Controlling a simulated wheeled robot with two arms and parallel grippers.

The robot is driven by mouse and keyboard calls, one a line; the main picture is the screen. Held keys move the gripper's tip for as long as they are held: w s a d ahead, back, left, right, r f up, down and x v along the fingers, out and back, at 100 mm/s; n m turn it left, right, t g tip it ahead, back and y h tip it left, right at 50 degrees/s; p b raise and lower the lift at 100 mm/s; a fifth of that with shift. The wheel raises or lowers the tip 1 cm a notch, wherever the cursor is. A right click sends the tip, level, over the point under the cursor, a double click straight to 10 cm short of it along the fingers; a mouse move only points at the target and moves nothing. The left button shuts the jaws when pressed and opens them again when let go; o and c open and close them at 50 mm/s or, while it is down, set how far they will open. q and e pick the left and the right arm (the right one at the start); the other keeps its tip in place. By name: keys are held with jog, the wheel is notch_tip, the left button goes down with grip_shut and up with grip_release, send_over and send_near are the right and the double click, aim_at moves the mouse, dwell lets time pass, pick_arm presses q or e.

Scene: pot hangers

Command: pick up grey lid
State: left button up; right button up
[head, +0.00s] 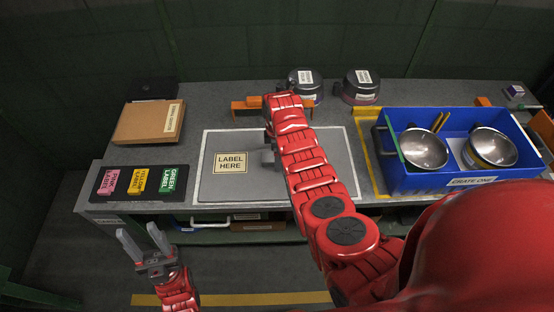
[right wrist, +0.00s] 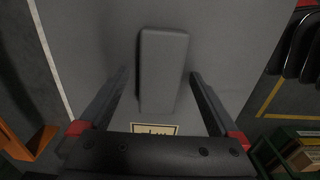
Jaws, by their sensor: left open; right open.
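The grey lid (head: 245,187) lies flat on the workbench inside a white outline. It has a cream "LABEL HERE" label (head: 231,162) and a grey block handle (head: 268,157), partly hidden by my right arm. In the right wrist view the handle (right wrist: 163,60) stands up from the lid (right wrist: 225,45). My right gripper (right wrist: 158,73) is open, with one finger on each side of the handle and gaps between; whether it touches the lid I cannot tell. In the head view my arm mostly hides it. My left gripper (head: 141,236) is open and empty, in front of the bench's left part.
A blue crate (head: 462,182) with metal bowls stands at the right. Two dark pots (head: 305,82) (head: 361,84) sit at the back. A black label tray (head: 115,193) and a brown box (head: 148,123) are at the left. An orange bracket (head: 246,104) is behind the lid.

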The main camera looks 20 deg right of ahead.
jog(key=shift+f, duration=0.3)
grip_shut()
dwell(0.4)
